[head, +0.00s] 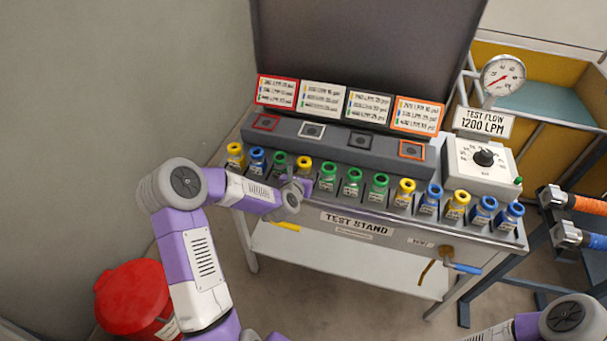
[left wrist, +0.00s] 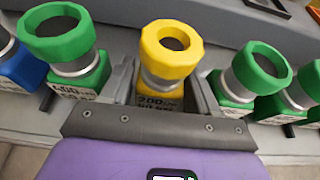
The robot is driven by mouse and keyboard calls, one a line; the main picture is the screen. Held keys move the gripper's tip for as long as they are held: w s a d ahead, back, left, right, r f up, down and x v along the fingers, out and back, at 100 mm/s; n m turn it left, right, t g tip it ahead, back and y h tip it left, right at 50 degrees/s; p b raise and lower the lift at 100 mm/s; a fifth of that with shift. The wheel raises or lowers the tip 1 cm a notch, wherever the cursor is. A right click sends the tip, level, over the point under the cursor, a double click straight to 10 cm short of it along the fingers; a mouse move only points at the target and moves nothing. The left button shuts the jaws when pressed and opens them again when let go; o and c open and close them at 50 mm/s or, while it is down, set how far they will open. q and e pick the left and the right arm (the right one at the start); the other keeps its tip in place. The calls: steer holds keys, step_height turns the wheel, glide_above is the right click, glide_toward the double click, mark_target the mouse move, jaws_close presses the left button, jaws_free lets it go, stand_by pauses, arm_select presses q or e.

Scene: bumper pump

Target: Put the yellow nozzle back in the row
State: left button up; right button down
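The yellow nozzle (left wrist: 168,52) stands upright in the row between two green nozzles in the left wrist view, its label facing me. In the head view its yellow rim (head: 304,163) shows just behind my left gripper (head: 294,190). In the left wrist view the fingers of my left gripper (left wrist: 168,92) stand on either side of its body, with narrow gaps showing. The gripper looks open around it. How deep the nozzle's base sits in the row is hidden. My right gripper is out of view; only part of that arm shows at the lower right.
Green nozzles (left wrist: 60,35) and (left wrist: 258,70) stand close on both sides. The row continues along the test stand (head: 358,220) with several blue, green and yellow nozzles. Label cards (head: 322,98) stand behind. A red bin (head: 133,297) is at lower left, a dial box (head: 482,160) at right.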

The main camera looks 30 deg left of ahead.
arm_select(q)
steer(key=shift+o, duration=1.4)
steer(key=shift+r, duration=0.1)
